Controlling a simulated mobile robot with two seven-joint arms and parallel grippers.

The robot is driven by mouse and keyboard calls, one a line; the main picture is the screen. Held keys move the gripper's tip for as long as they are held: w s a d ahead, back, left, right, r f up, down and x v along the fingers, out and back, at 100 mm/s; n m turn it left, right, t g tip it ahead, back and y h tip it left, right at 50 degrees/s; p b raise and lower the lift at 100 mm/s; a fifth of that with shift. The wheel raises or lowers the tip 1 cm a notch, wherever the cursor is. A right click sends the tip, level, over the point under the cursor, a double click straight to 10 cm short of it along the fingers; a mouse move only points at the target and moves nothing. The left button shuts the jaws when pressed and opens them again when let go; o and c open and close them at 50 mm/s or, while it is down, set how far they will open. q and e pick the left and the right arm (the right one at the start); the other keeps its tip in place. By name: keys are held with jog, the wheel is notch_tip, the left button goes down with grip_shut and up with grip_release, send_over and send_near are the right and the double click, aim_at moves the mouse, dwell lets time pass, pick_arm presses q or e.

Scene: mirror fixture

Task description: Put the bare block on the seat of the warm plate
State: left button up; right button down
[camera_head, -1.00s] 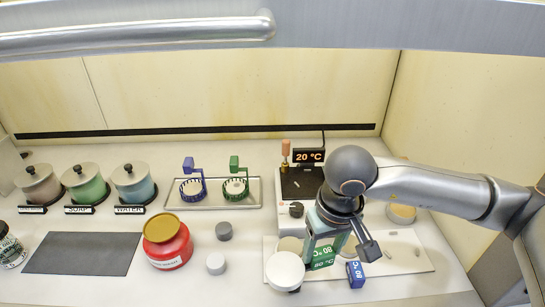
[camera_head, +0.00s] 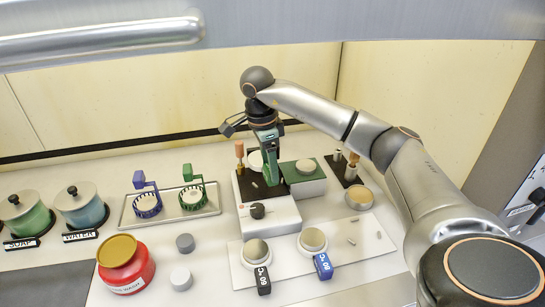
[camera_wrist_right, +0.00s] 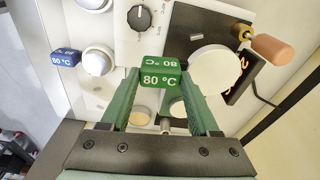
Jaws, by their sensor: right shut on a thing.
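My right gripper (camera_head: 270,172) is shut on the green handle of a block. In the right wrist view the green handle (camera_wrist_right: 161,79), marked 80 °C, sits between its fingers. The block's bare white disc (camera_wrist_right: 215,70) sticks out beside it, and the disc also shows in the head view (camera_head: 254,161). The disc is over the back of the warm plate (camera_head: 270,217), a white box with a black top and a front knob. It looks raised; the gap is unclear. The gripper and disc hide the seat. My left gripper is out of view.
Two shiny discs, one with a black tag (camera_head: 263,280), one with a blue tag (camera_head: 323,266), sit on a white board (camera_head: 345,262) in front. A green stand (camera_head: 308,187) with a disc is close right of the plate. A wooden-tipped peg (camera_head: 239,150) stands at its back left.

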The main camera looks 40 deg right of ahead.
jog(key=shift+d+r+m, duration=0.15)
jog(key=shift+d+m, duration=0.4)
jog(key=shift+m, duration=0.05)
jog(key=b, duration=0.3)
send_over(273, 199)
jog(key=shift+w+f, duration=0.1)
jog(key=shift+f, duration=2.65)
jog(key=shift+p, duration=0.65)
jog(key=shift+f+b, duration=0.4)
jog(key=shift+f, duration=0.3)
jog(key=shift+c, duration=0.2)
grip_release()
